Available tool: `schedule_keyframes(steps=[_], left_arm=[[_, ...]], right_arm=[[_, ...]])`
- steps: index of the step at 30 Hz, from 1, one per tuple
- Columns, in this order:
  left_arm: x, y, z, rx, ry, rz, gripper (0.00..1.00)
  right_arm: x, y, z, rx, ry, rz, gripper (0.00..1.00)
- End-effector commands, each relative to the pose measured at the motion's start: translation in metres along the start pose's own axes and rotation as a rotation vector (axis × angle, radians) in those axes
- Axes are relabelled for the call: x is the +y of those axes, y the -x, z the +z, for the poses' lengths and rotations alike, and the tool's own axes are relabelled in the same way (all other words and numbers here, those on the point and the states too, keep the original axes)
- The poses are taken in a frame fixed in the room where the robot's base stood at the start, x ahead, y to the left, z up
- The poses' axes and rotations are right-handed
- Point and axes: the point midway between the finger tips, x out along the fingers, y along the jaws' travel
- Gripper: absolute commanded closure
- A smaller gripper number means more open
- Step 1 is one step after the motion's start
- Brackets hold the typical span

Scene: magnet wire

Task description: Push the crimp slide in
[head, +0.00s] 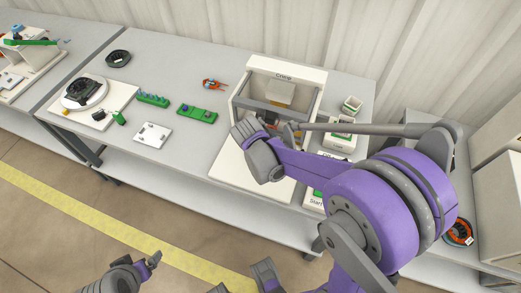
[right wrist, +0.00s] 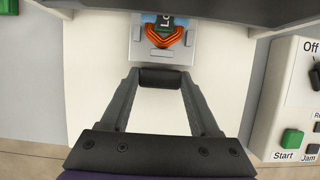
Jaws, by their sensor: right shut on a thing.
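The crimp machine (head: 288,75), a white box labelled "Crimp", stands on the table. In the right wrist view, the grey crimp slide (right wrist: 143,53) carries an orange copper coil (right wrist: 165,39) and a green part. It lies partly under the machine's dark front edge, which hides its far end. My right gripper (right wrist: 163,78) is shut on the slide's black handle (right wrist: 165,82), just in front of the coil. In the head view my right gripper (head: 262,148) is at the machine's front and hides the handle. My left gripper (head: 146,262) is low at the bottom, away from the table; its jaws are unclear.
A control panel with a green Start button (right wrist: 290,139) is right of the slide.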

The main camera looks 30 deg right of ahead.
Motion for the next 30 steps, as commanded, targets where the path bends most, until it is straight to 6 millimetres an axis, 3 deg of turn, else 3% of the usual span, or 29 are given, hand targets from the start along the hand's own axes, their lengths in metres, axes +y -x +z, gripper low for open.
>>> schedule_keyframes(steps=[5,12,19,20,25,30], left_arm=[[0.000,-0.001,0.000,0.000,0.000,0.000,0.07],[0.000,-0.004,0.002,-0.001,0.000,0.000,0.07],[0.000,-0.004,0.002,-0.001,0.000,0.000,0.07],[0.000,-0.004,0.002,-0.001,0.000,0.000,0.07],[0.000,-0.004,0.002,-0.001,0.000,0.000,0.07],[0.000,-0.004,0.002,-0.001,0.000,0.000,0.07]], right_arm=[[0.000,-0.002,0.005,0.000,-0.001,-0.001,1.00],[0.000,-0.015,0.036,-0.002,-0.002,0.000,1.00],[0.000,-0.015,0.038,-0.005,0.001,0.001,1.00],[0.000,-0.015,0.038,-0.006,0.001,0.001,0.36],[0.000,-0.015,0.037,-0.003,0.000,0.000,0.07],[0.000,-0.015,0.036,-0.002,0.000,0.000,0.07]])
